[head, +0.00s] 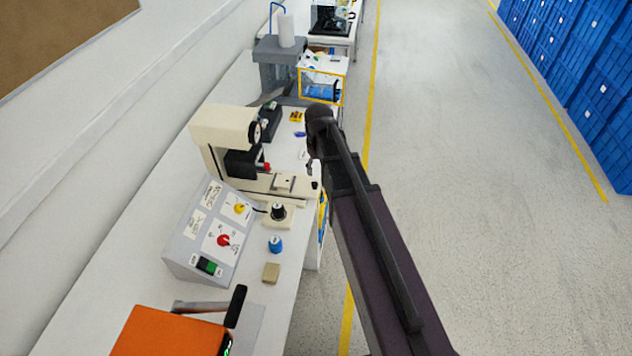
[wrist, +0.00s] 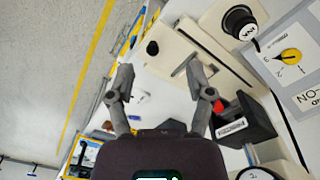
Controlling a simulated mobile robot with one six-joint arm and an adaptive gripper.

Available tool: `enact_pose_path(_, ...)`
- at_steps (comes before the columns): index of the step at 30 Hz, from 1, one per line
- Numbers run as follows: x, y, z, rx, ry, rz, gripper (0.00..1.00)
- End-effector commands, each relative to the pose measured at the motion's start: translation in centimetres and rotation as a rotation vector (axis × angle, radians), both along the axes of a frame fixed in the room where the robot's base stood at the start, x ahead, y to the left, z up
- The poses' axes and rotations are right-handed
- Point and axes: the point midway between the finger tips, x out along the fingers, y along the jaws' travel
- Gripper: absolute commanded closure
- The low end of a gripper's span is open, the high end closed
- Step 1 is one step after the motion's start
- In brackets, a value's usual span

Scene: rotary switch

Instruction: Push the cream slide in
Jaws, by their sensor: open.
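A cream machine (head: 225,130) stands on the white bench, with a long cream base reaching right toward the bench's aisle edge. The cream slide (head: 284,182) appears to be the part on this base carrying a small plate; its exact limits are hard to tell. A black knob (wrist: 152,47) shows at the base's outer end in the wrist view. My gripper (wrist: 160,70) is open and empty, its fingers spread with the knob and cream base beyond them. I cannot tell whether a finger touches anything. In the head view my arm mostly hides the gripper.
A grey control box (head: 210,232) with yellow and red knobs stands nearer on the bench. A black dial (head: 278,210), a blue cap-like piece (head: 275,244) and a tan block (head: 271,272) sit close by. A yellow-edged bin (head: 322,86) lies beyond. The aisle floor (head: 480,180) is clear.

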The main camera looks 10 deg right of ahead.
Motion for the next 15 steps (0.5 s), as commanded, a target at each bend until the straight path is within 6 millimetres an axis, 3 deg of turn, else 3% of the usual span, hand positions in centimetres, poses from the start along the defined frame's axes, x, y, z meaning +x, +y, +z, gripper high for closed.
enact_pose_path(1, 2.4, 0.0, 0.3, 0.000, 0.000, 0.026, 0.33)
enact_pose_path(6, 5.4, 0.0, 0.5, 0.000, 0.000, 0.095, 0.33)
enact_pose_path(15, 5.8, -0.1, 0.5, 0.000, 0.000, 0.114, 0.33)
